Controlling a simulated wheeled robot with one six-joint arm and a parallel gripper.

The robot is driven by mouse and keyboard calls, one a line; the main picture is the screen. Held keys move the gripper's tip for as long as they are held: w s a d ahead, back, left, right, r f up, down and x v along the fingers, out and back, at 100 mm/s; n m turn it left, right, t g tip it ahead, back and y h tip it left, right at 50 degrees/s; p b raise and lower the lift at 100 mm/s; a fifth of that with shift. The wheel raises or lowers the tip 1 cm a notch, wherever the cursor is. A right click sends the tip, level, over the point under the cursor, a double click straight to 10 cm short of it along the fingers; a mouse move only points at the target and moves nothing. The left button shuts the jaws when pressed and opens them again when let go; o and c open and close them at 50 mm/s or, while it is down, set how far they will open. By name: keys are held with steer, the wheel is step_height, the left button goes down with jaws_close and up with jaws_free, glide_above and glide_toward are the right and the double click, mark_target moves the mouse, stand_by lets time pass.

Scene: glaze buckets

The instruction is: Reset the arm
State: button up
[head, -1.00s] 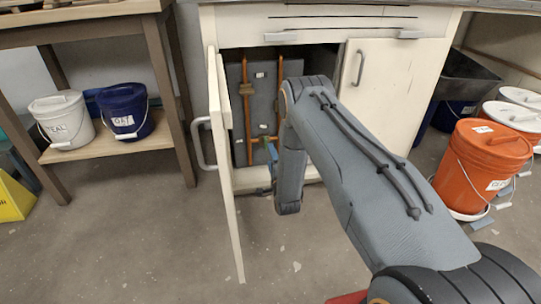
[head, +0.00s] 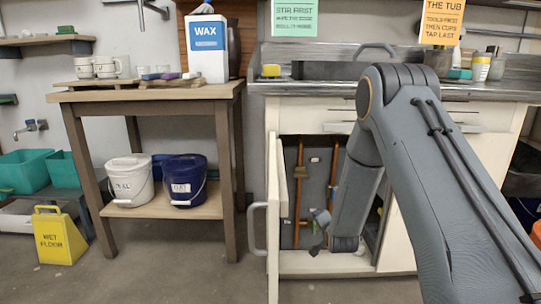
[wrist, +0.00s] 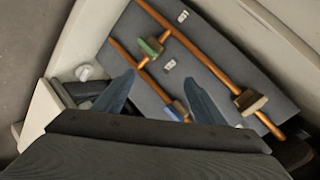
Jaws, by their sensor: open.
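My arm reaches forward and down to the cabinet under the sink counter in the head view. My gripper (head: 320,232) is at the open cabinet doorway, partly hidden by my own wrist. Beyond the fingers are copper pipes (wrist: 196,55) on a dark grey back panel (wrist: 130,28). The pipes carry a green-handled valve (wrist: 151,47), a blue-handled one (wrist: 178,110) and a tan block (wrist: 250,102).
The cabinet door (head: 273,220) stands open, left of my gripper. A wooden table (head: 150,93) holds a WAX container (head: 207,50) above and a white bucket (head: 130,182) and blue bucket (head: 184,182) below. A yellow wet-floor sign (head: 58,238) stands left. The floor in front is clear.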

steer(key=s+r+n+g, duration=0.3)
steer(key=s+r+n, duration=0.15)
steer(key=s, duration=0.85)
steer(key=s+r+n+g, duration=0.3)
steer(key=s+r+g, duration=0.15)
steer(key=s, duration=0.75)
steer(key=s+r+n+g, duration=0.2)
steer(key=s+r+n, duration=0.25)
steer(key=s, duration=0.85)
steer(key=s+a+r+n+g+y, duration=0.1)
steer(key=s+a+r+n, duration=0.25)
steer(key=s+a, duration=0.5)
steer(key=s+a+r+n+g+y, duration=0.15)
steer(key=s+a+r, duration=0.3)
steer(key=a, duration=0.75)
steer(key=d+r+m+h+p, duration=0.1)
steer(key=d+r+m+p, duration=0.1)
steer(key=d+r+p, duration=0.8)
steer(key=s+d+r+m+h+p, duration=0.1)
steer(key=d+r+m+p, duration=0.2)
steer(key=d+r+p, duration=0.7)
step_height(320, 180, up, 5)
steer(key=p, duration=1.3)
steer(key=shift+s+d+r+p, duration=0.2)
steer(key=shift+p, duration=0.2)
